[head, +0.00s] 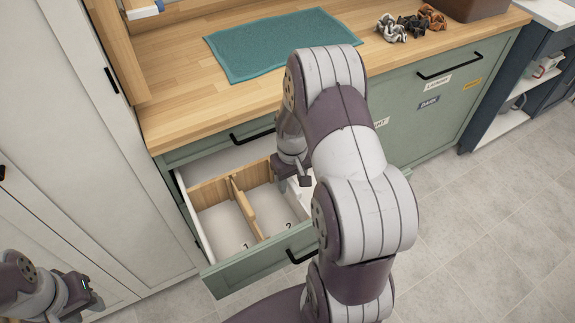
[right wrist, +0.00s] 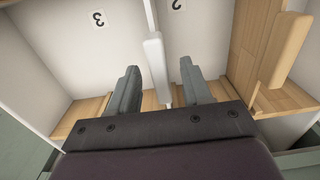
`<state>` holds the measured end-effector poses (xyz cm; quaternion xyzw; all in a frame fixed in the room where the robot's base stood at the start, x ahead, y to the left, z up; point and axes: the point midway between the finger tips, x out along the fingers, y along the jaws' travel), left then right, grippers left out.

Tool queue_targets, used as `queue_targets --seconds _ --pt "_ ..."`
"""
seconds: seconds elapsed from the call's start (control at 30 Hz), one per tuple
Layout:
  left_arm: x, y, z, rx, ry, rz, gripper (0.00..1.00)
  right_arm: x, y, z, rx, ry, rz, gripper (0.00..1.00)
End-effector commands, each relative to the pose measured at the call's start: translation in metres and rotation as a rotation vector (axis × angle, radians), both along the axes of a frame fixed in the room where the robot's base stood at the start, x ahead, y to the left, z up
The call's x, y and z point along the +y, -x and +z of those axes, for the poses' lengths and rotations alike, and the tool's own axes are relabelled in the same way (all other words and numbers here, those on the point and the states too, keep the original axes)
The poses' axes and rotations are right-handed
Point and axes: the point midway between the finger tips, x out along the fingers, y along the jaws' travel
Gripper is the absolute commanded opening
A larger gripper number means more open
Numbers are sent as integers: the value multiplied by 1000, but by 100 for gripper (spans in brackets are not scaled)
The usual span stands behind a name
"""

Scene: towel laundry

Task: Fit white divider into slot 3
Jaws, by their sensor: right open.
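The white divider (right wrist: 154,62) stands in the open drawer between the floor areas marked 3 and 2, as the right wrist view shows. My right gripper (right wrist: 159,70) is open, with one finger on each side of the divider and visible gaps to it. In the head view my right gripper (head: 303,180) is over the drawer, and my arm hides most of the divider and the slot 3 area. Whether the divider is fully seated cannot be told. My left gripper (head: 90,300) is at the lower left, away from the drawer; its jaws are unclear.
The green drawer (head: 262,272) is pulled out below the wooden counter (head: 180,105). A wooden divider (head: 243,207) separates areas 1 and 2. A teal towel (head: 260,47) and several scrunchies (head: 390,29) lie on the counter. A tall white cabinet (head: 70,130) stands at left.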

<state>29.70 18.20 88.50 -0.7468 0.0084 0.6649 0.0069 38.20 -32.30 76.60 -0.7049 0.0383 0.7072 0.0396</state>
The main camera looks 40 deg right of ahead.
Motion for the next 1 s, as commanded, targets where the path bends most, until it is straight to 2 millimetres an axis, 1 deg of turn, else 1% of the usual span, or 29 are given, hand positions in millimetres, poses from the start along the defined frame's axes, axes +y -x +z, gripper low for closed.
queue_targets --seconds 0.03,0.1,0.23,0.4,0.6,0.63,0.67,0.7,0.77,0.8,1.0 --pt "0 0 -4 0 0 0 36 0 1 -14 3 -1 0 49" --pt "0 0 -5 0 0 0 36 0 1 -29 3 -1 0 49" --pt "0 0 -8 0 0 0 36 0 1 -48 2 -1 0 49" --pt "0 0 -8 0 0 0 36 0 0 -57 -2 0 -1 49" --pt "0 0 -8 0 0 0 36 0 0 -57 -2 0 -1 49" --pt "0 0 -8 0 0 0 36 0 0 -57 -2 0 -1 46" --pt "0 0 -8 0 0 0 36 0 0 -57 -2 0 -1 36" --pt "0 0 -8 0 0 0 36 0 0 -57 -2 0 -1 23" --pt "0 0 -8 0 0 0 36 0 0 -57 -2 0 -1 3" --pt "0 0 -8 0 0 0 36 0 0 -57 -2 0 -1 0" --pt "0 0 -6 0 0 0 36 0 0 -55 -1 0 -1 0"
